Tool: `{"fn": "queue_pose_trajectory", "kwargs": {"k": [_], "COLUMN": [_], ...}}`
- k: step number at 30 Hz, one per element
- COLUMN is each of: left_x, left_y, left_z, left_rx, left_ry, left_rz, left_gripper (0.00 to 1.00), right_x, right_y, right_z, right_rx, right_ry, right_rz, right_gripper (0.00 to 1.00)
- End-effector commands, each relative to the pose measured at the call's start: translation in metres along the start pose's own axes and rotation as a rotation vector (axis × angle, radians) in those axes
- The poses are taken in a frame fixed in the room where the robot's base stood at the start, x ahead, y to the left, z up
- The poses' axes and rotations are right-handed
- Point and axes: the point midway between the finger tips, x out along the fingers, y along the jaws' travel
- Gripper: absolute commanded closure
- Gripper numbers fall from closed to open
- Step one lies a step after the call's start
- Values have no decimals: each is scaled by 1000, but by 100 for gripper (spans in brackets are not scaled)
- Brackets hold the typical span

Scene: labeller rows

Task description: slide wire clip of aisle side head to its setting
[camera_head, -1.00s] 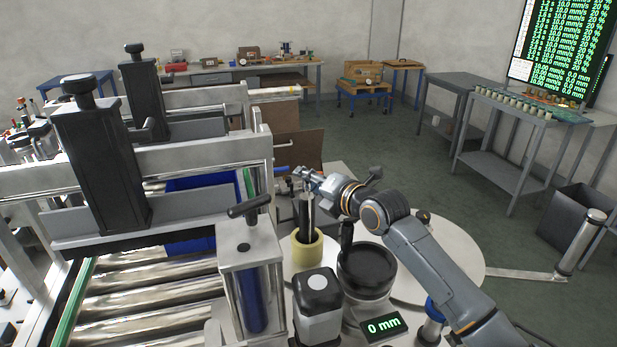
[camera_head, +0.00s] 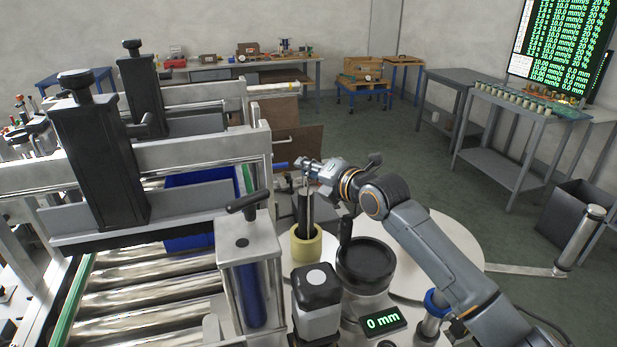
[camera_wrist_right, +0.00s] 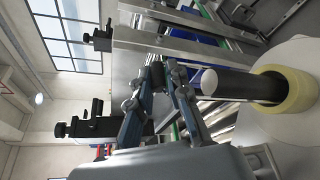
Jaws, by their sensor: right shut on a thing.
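My right gripper (camera_head: 304,165) is above and beside a dark upright post with a yellow roll (camera_head: 306,245) around its foot. In the right wrist view the two fingers of my right gripper (camera_wrist_right: 158,78) come together on a small dark piece (camera_wrist_right: 157,72), taken to be the wire clip; the fingers hide most of it. The post (camera_wrist_right: 240,85) shows there just to the right of the fingers, with a pale end cap. The display (camera_head: 383,321) in front of the aisle side head reads 0 mm. My left gripper is not in view.
A black round knob (camera_head: 366,262) and a black-capped block (camera_head: 317,288) stand close in front of the roll. The conveyor rollers (camera_head: 140,305) and frame lie to the left. A large pale disc (camera_head: 440,245) is under my right arm.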

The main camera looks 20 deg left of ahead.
Motion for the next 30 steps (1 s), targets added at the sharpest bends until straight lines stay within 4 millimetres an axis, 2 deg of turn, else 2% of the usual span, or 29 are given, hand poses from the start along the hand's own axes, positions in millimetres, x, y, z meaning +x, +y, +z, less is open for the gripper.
{"fn": "queue_pose_trajectory", "kwargs": {"k": [1, 3, 6, 15, 16, 18, 19, 30], "left_x": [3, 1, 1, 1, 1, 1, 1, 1], "left_y": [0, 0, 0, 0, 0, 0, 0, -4], "left_z": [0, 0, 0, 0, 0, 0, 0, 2], "left_rx": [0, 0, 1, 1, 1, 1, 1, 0], "left_ry": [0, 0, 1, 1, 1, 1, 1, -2], "left_rz": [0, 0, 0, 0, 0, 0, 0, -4], "left_gripper": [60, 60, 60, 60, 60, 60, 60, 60], "right_x": [-2, -5, -7, -8, -8, -8, -8, -11], "right_y": [13, 24, 32, 34, 34, 34, 34, 32], "right_z": [6, 12, 17, 17, 17, 17, 17, 18], "right_rx": [-8, -6, -4, -2, -2, -2, -2, -2], "right_ry": [-3, -2, -1, 0, 0, 0, 0, -1], "right_rz": [9, 9, 9, 10, 10, 10, 9, 6], "right_gripper": [100, 100, 100, 100, 80, 66, 63, 63]}}
